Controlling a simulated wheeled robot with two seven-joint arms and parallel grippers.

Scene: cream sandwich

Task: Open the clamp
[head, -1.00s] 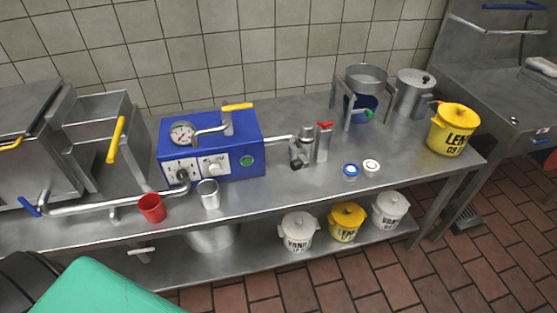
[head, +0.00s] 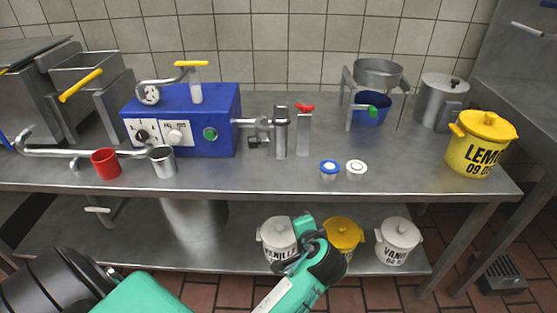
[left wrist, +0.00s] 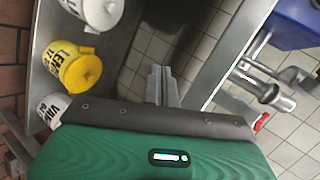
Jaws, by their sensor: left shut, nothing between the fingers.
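The clamp appears to be the small dark fitting (head: 258,141) on the pipe joint between the blue machine (head: 221,108) and an upright metal cylinder (head: 281,132). Its details are too small to tell whether it is open. A grey upright block with a red lever (head: 305,107) stands just right of the cylinder. In the left wrist view the pipe joint (left wrist: 268,92) lies to the right, apart from my left gripper (left wrist: 161,84). That gripper is shut and empty. In the head view my left arm reaches up in front of the lower shelf, below the table edge. My right gripper is not in view.
On the table are a red cup (head: 106,163), a metal cup (head: 163,161), two small jars (head: 329,170), a pot stand (head: 378,72) and a yellow bucket (head: 482,146). White and yellow tubs (head: 398,241) stand on the lower shelf. The table front edge (head: 350,190) lies above my arm.

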